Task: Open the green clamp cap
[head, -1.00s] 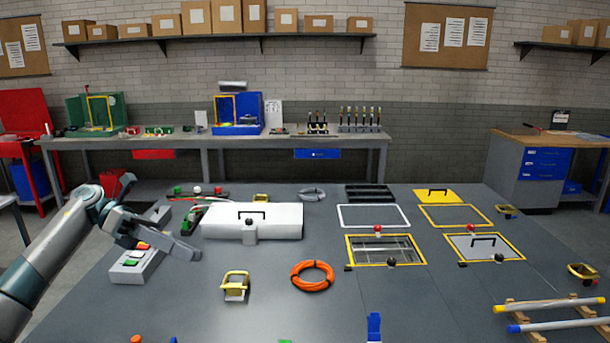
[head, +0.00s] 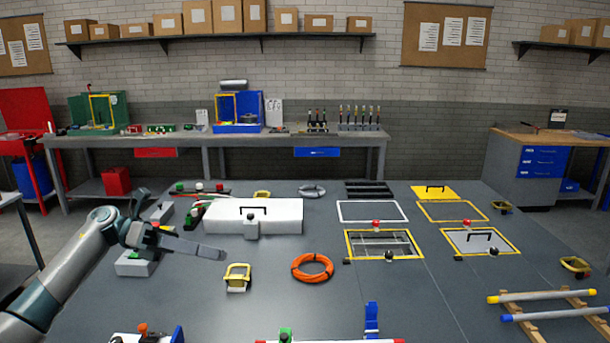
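A green clamp part (head: 286,335) shows at the bottom edge of the head view, at a pale rod with red ends (head: 330,341). It is cut off by the frame, so I cannot tell whether its cap is open or shut. A blue clamp part (head: 371,318) stands upright to its right. My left gripper (head: 205,250) is above the left side of the table, far up and left of the green part. One long finger points right; I see nothing held, and its opening is unclear. My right gripper is out of view.
A white-grey fixture with an orange knob (head: 143,330) is at the bottom left. A yellow-handled block (head: 237,277) and an orange ring (head: 312,268) lie mid-table. A white box (head: 280,218) is behind. Blue and yellow-ended rods (head: 545,314) rest at right.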

